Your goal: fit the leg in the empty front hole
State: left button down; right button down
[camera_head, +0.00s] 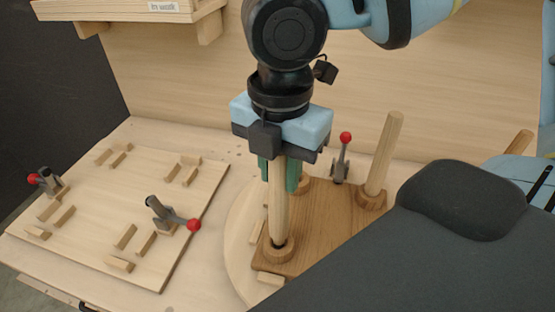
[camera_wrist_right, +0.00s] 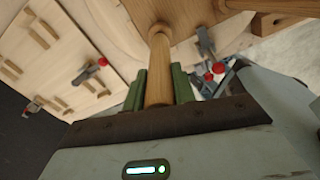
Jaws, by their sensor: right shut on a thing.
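My right gripper (camera_head: 279,186) points straight down with its green fingers shut on a light wooden leg (camera_head: 278,214). The leg stands upright, and its lower end meets a round wooden collar (camera_head: 276,254) at the front corner of the brown seat (camera_head: 322,214). There is a dark gap at the collar's mouth; how deep the leg sits cannot be told. The right wrist view also shows the leg (camera_wrist_right: 159,85) between the fingers, reaching the collar (camera_wrist_right: 160,31) on the seat. Another leg (camera_head: 384,152) stands in a collar at the back. My left gripper is not in view.
The seat lies on a pale round plate (camera_head: 239,240). A red-knobbed clamp (camera_head: 342,160) stands behind it. At left is a board (camera_head: 90,220) with small blocks and more red-knobbed clamps (camera_head: 170,214). A wooden shelf (camera_head: 130,12) hangs above. A dark grey shape covers the lower right.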

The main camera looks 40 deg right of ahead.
jog(key=shift+f, duration=0.95)
dwell(0.5)
jog(key=c, duration=1.1)
grip_release()
jog(key=shift+o, duration=0.2)
jog(key=shift+r, duration=3.85)
jog(key=shift+a, duration=0.1)
